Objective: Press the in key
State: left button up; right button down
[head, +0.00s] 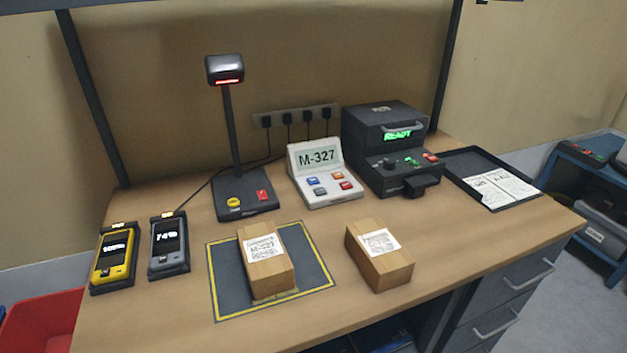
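A white key console (323,177) stands at the back middle of the bench. Its tilted screen (317,157) reads M-327. Below the screen are a blue key (312,180), an orange key (337,175), a grey key (320,191) and a red key (346,185). Their labels are too small to read, so I cannot tell which is the in key. Nothing covers the keys. Neither of my grippers shows in the head view.
A labelled box (268,271) sits on the yellow-edged mat (226,283); another box (393,269) stands right of it. A scanner stand (246,196), a black printer (391,125) reading READY, a dark tray (465,167) and two handhelds at left surround them.

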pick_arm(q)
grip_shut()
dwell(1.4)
